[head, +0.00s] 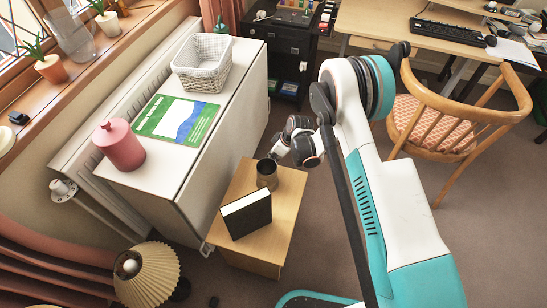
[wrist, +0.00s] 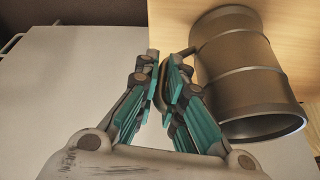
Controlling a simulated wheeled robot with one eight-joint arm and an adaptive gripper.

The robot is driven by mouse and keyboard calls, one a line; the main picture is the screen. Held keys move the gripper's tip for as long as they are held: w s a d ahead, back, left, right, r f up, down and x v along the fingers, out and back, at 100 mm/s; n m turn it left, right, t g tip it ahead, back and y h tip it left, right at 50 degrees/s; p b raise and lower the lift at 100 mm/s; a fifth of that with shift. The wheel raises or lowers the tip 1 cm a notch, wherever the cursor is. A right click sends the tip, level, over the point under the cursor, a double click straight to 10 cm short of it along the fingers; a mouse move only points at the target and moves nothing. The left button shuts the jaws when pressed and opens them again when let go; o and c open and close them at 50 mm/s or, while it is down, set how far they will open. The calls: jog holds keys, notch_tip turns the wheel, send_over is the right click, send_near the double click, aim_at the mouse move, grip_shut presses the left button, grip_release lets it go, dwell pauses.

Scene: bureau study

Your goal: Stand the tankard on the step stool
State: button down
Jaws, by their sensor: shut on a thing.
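The tankard (head: 266,174) is a dark metal cup, seen upright in the head view at the back of the light wooden step stool (head: 284,200). It also shows large at the right of the wrist view (wrist: 245,75), with wood (wrist: 172,18) behind it. My gripper (head: 281,156) is beside the tankard's upper right side in the head view. In the wrist view its fingers (wrist: 168,70) are closed together on the dark handle at the tankard's left side. I cannot tell whether the tankard's base touches the stool.
A black-covered book (head: 246,214) stands on the stool's front part, close to the tankard. A white cabinet (head: 170,188) on the left bears a pink canister (head: 119,147), a green booklet (head: 178,120) and a white basket (head: 203,68). A wooden chair (head: 455,115) stands right.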

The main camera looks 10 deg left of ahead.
jog(key=c, duration=1.7)
grip_release()
jog(key=shift+f, duration=0.1)
jog(key=s+d+r+m+t+h+p, duration=0.15)
jog(key=d+r, duration=0.55)
jog(key=r, duration=0.7)
jog(key=s+d+r+m+t+p, duration=0.1)
jog(key=s+d+r+m, duration=0.15)
jog(key=d+r, duration=0.75)
jog(key=s+d+r+m+t+p, duration=0.1)
jog(key=d+r+m+p, duration=0.15)
jog(key=r, duration=1.55)
jog(key=s+d+r+m+t+h, duration=0.1)
jog(key=s+d+r+m, duration=0.1)
jog(key=s+d, duration=0.3)
jog(key=s+d+r+m+t+h, duration=0.1)
jog(key=s+d+r+m, duration=0.2)
jog(key=s, duration=0.7)
jog(key=s+d+r+m+t+h+b, duration=0.1)
jog(key=s+d+r+m, duration=0.2)
jog(key=s+d+r, duration=0.2)
jog(key=shift+s+d, duration=0.95)
jog(key=shift+s, duration=0.3)
